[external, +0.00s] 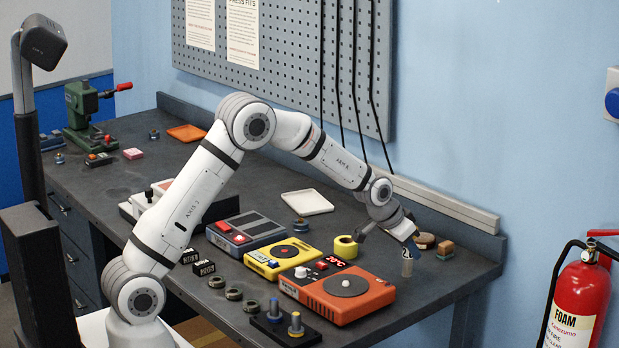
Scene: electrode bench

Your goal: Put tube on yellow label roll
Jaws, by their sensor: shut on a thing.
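My gripper (411,246) is at the right part of the bench, pointing down, shut on a small grey tube (407,268). The tube hangs below the fingers, roughly upright, with a dark mark on its side. Its upper part is hidden by the gripper. I cannot tell whether its bottom touches the bench. The yellow label roll (345,246) lies on the bench to the left of the gripper, behind the orange device. No tube shows on it.
An orange hotplate-like device (337,292) stands in front of the roll, with a yellow device (282,258) and a grey-blue device (245,232) to its left. A white tray (307,202) lies behind. Brown round and block pieces (445,247) sit right of the gripper.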

